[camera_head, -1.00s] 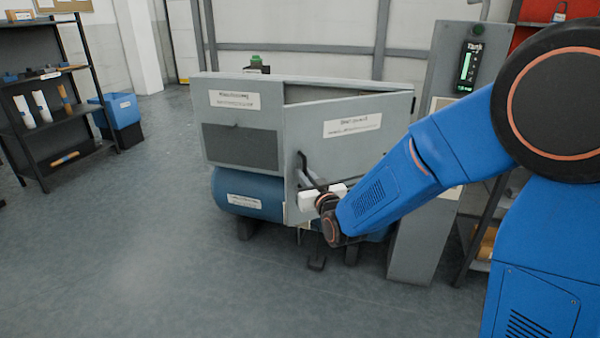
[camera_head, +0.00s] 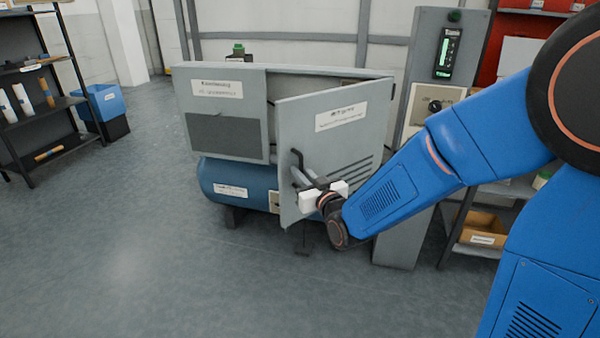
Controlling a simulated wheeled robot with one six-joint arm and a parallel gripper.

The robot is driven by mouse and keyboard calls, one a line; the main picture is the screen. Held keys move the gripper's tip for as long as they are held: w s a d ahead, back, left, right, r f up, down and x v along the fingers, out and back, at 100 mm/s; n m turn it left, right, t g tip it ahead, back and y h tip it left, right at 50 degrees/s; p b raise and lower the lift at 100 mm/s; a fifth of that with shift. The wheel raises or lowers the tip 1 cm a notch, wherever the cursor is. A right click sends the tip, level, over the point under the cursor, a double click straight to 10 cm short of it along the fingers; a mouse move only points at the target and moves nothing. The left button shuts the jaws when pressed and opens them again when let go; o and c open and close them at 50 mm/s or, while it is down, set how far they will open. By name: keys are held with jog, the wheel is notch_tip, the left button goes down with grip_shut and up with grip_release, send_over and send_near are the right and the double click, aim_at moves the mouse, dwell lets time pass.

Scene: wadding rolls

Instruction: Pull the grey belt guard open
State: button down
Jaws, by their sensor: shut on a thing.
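The grey belt guard (camera_head: 322,150) is a hinged panel with a white label and slots, on the front of a grey machine housing (camera_head: 226,115) above a blue tank (camera_head: 237,185). It stands partly open, its left edge swung out toward me and its hinge side at the right. A dark bar handle (camera_head: 297,160) sits near its left edge. My gripper (camera_head: 309,186), with white jaws, is shut on the lower part of this handle. The jaws partly hide the handle's lower end.
A grey control post (camera_head: 410,200) with a lit display stands right of the guard, close behind my arm. A shelf (camera_head: 490,195) with a cardboard box is farther right. A dark shelf (camera_head: 45,125) and blue bin (camera_head: 105,103) stand at left. The floor in front is clear.

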aim_at(295, 135)
jog(key=c, duration=2.1)
grip_release()
jog(key=shift+r, duration=0.1)
notch_tip(295, 135, up, 10)
jog(key=shift+f, duration=0.1)
